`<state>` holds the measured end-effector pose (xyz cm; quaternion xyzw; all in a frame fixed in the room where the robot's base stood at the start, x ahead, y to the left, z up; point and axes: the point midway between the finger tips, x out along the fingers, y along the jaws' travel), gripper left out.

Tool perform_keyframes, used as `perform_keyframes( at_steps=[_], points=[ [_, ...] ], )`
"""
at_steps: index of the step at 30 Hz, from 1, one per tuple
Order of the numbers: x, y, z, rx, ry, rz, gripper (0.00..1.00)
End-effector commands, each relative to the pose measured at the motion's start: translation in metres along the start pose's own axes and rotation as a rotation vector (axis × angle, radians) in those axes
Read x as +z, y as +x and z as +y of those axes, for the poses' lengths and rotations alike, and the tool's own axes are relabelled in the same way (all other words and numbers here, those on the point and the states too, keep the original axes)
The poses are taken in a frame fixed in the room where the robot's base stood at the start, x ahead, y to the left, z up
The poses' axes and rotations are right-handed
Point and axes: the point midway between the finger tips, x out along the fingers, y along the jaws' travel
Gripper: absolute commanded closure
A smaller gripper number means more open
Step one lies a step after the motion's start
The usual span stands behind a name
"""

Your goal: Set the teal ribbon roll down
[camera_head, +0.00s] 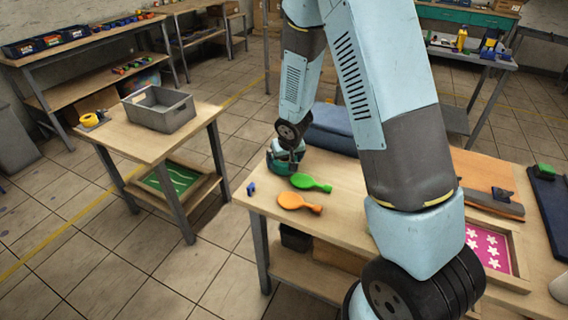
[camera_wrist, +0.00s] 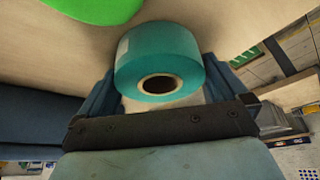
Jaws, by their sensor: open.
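The teal ribbon roll (camera_wrist: 160,55) sits between the two fingers of my gripper (camera_wrist: 160,82) in the wrist view, its round core hole facing the camera. The fingers stand open on either side of it. The roll appears to rest on the wooden tabletop (camera_wrist: 235,28), though its contact is hidden. In the head view the roll (camera_head: 283,166) shows only partly below my wrist, near the left back corner of the workbench (camera_head: 345,220).
Dark blue folded material (camera_head: 333,125) lies behind. A side table (camera_head: 150,143) holds a grey crate (camera_head: 159,109) and yellow tape (camera_head: 89,120).

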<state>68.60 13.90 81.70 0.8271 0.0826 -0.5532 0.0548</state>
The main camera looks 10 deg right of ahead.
Motion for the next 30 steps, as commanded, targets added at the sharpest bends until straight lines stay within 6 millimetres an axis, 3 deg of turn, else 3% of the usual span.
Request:
perform_keyframes(
  at_steps=[10,23,30],
  points=[
    [0.0001,0.0035,-0.0005,0.0,0.0,0.0,0.01],
    [0.0,0.0033,-0.0007,-0.001,0.0,0.0,0.42],
    [-0.0007,0.002,-0.0005,-0.001,0.0,0.001,0.43]
  ],
)
